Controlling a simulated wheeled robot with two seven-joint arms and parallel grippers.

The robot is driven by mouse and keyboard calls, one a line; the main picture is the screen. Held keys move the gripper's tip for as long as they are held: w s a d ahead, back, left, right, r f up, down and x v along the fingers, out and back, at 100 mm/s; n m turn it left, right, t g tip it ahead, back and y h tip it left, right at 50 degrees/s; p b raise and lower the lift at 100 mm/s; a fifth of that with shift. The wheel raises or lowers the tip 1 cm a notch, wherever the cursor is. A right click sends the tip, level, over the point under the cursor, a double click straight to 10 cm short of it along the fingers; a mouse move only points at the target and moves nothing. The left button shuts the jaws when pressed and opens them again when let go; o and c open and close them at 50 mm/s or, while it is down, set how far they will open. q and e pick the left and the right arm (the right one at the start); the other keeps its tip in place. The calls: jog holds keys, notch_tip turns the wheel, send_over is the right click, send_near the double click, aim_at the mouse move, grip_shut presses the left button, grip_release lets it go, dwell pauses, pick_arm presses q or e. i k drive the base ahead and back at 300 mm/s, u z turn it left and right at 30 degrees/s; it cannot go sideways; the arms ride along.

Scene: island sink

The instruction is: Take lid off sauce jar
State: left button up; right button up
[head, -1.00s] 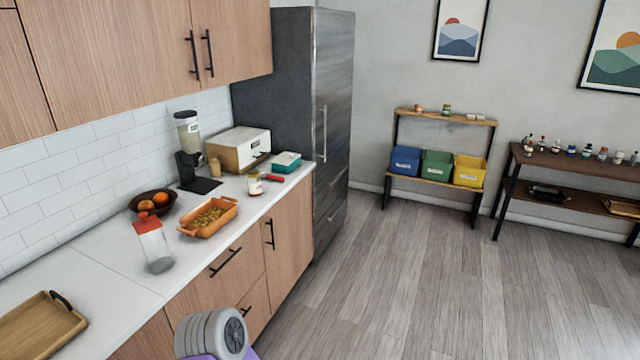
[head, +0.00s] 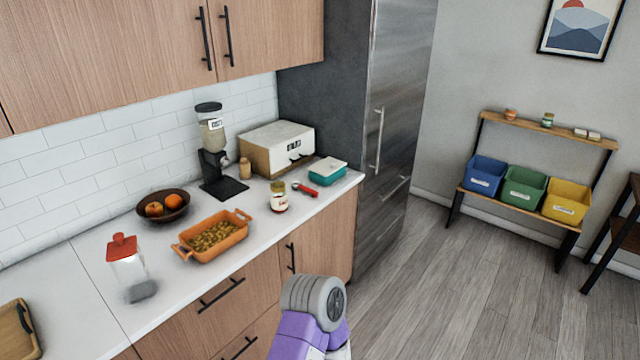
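A small jar (head: 279,197) with a dark red lower part, a white label and a yellowish lid stands upright on the white counter, right of the orange baking dish. It looks like the sauce jar, and its lid appears to be on. A grey and purple part of my arm shows at the bottom centre, in front of the lower cabinets and apart from the jar. Neither gripper's fingers are in view.
The floor (head: 455,300) at right is clear.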

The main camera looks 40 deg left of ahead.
aim_at(279, 200)
jog(key=u, duration=0.25)
jog(key=i, duration=1.95)
jog(key=u, duration=1.7)
jog(key=i, duration=1.15)
jog(key=u, duration=1)
